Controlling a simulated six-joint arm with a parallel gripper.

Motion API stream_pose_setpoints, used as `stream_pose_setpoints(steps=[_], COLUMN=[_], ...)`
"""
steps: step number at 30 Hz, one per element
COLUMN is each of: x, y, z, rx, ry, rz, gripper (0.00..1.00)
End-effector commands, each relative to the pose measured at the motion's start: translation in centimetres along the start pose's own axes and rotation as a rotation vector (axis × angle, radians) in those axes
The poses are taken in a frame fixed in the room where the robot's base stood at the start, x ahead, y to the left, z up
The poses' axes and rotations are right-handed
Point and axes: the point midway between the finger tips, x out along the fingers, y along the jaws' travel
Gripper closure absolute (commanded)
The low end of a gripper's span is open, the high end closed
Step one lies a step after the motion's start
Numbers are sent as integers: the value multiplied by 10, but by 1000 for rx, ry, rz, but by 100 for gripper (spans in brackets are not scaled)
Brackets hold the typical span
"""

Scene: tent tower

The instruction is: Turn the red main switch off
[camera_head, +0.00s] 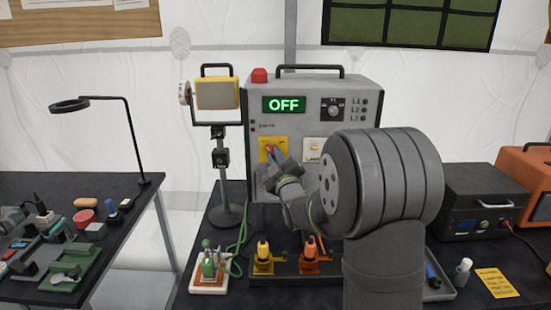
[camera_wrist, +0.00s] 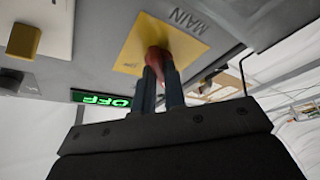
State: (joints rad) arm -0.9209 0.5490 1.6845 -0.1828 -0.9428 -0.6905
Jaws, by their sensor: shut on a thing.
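The red main switch (camera_wrist: 154,54) sits on a yellow plate marked MAIN (camera_wrist: 136,52) on the grey control box (camera_head: 355,88). My gripper (camera_wrist: 163,80) is shut on the red switch, its two fingers on either side of it. In the head view my gripper (camera_head: 272,156) is at the yellow plate (camera_head: 264,142) on the box front and covers part of it. The green display (camera_head: 284,105) reads OFF, and it also shows in the wrist view (camera_wrist: 102,99).
A white plate with a yellowish switch (camera_head: 314,143) is right of the yellow plate. A lamp on a stand (camera_head: 217,93) is left of the box. Yellow (camera_head: 263,262) and orange (camera_head: 309,258) connectors stand in front. A black unit (camera_head: 478,200) is at right.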

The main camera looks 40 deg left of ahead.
Motion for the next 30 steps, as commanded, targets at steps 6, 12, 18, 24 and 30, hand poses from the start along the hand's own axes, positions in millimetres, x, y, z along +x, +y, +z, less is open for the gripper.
stream_pose_setpoints(steps=[6,12,18,24,30], x=[0,0,-13,-54,-102], y=[0,0,0,1,0], z=[0,0,0,0,0], rx=[-1,0,0,-1,-1], ry=[1,1,-1,-2,-2], rz=[0,0,-1,0,0], gripper=[67,67,67,67,67])
